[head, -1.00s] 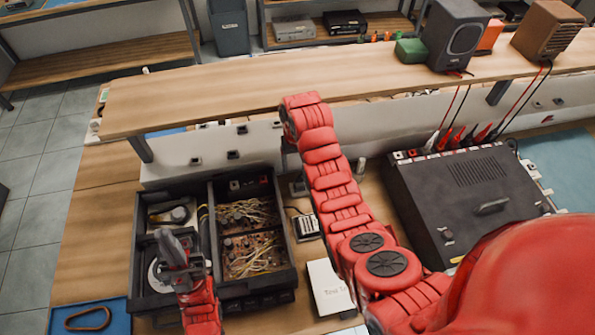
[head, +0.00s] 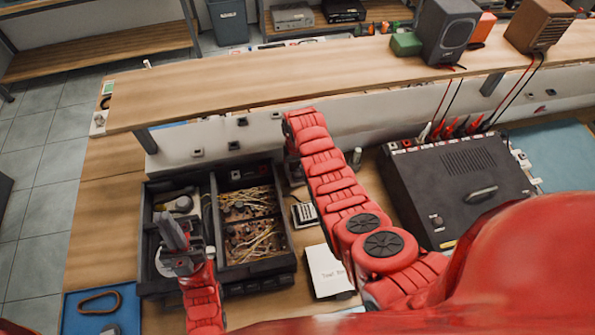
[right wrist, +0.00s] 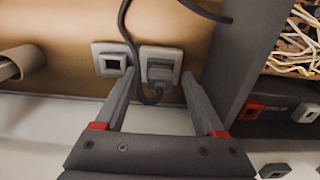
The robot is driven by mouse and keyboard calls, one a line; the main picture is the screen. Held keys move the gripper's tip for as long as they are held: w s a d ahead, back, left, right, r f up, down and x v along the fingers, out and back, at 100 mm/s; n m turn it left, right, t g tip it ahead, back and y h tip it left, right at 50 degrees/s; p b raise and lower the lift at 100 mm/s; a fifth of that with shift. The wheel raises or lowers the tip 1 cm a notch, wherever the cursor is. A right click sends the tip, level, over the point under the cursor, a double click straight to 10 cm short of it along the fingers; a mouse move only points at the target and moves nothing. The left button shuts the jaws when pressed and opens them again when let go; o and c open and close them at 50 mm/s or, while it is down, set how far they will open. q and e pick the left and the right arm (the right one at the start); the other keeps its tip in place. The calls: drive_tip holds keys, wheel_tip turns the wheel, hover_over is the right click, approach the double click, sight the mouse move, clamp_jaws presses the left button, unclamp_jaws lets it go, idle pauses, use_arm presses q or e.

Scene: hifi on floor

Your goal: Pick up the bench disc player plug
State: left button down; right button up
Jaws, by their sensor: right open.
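In the right wrist view, a dark grey plug (right wrist: 161,70) with a dark cable sits in a pale socket plate on a brown surface. My right gripper (right wrist: 159,82) is open, its two fingers on either side of the plug, which does not look clamped. In the head view, my right arm reaches to the bench's back panel, and its wrist hides the fingers and the plug. The disc player (head: 215,276) is an open black case with boards and wires inside. My left gripper (head: 174,236) is over its left part; whether its fingers are apart is unclear.
An empty socket (right wrist: 113,62) is beside the plug, and a grey cylinder (right wrist: 18,64) is at the left. A shelf (head: 240,90) overhangs the back panel. A black instrument (head: 455,195) stands right of my arm.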

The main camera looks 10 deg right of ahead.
drive_tip(key=shift+c, duration=0.2)
clamp_jaws()
drive_tip(key=shift+r, duration=0.15)
